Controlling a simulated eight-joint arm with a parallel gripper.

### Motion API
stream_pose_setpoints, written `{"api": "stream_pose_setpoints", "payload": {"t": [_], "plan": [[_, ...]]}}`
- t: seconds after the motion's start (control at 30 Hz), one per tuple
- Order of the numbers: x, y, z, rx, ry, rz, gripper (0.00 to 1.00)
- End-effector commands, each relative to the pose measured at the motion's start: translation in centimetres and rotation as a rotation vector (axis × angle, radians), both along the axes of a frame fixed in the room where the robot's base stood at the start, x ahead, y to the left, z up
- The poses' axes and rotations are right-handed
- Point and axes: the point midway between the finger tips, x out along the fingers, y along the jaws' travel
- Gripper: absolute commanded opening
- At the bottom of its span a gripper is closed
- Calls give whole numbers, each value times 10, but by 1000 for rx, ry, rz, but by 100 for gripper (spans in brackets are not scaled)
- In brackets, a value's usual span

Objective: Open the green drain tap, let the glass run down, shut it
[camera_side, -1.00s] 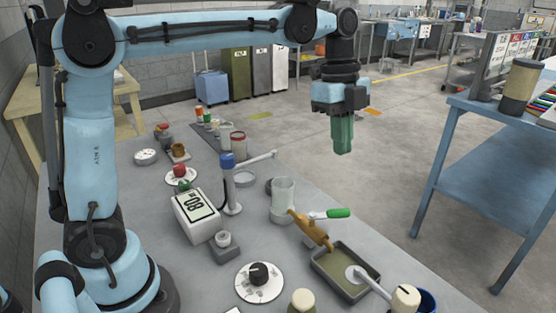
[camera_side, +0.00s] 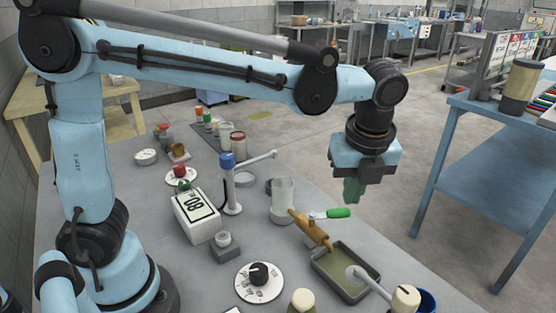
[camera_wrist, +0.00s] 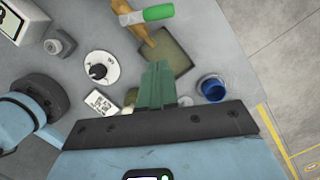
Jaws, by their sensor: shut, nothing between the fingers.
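The drain tap's green handle (camera_side: 338,213) sticks out to the right on a pale lever, across the brass tap body (camera_side: 312,228). It also shows at the top of the wrist view (camera_wrist: 158,13). The clear glass (camera_side: 283,195) stands upright behind the tap; I cannot make out its level. The tap's lower end points toward a grey tray (camera_side: 345,293) with olive liquid in it. My gripper (camera_side: 353,198) hangs in the air close to the handle in the side picture, apart from it. Its green fingers (camera_wrist: 158,80) are shut and empty.
A blue cup (camera_wrist: 213,88) stands beside the tray. A white lever with a cream knob (camera_side: 405,297) reaches over the tray. A blue-topped post (camera_side: 228,180) with a side arm stands left of the glass. A black-knobbed dial (camera_side: 259,275) lies at the front.

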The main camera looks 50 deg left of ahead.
Motion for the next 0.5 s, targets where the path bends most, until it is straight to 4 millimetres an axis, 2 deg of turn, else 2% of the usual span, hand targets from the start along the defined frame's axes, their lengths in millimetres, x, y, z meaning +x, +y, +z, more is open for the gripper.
{"api": "stream_pose_setpoints", "payload": {"t": [0.3, 0.37, 0.5], "plan": [[5, 9, -51, -1, 0, 2, 0], [7, 11, -59, -1, 0, 2, 0], [16, 27, -69, -1, -2, 6, 0]]}}
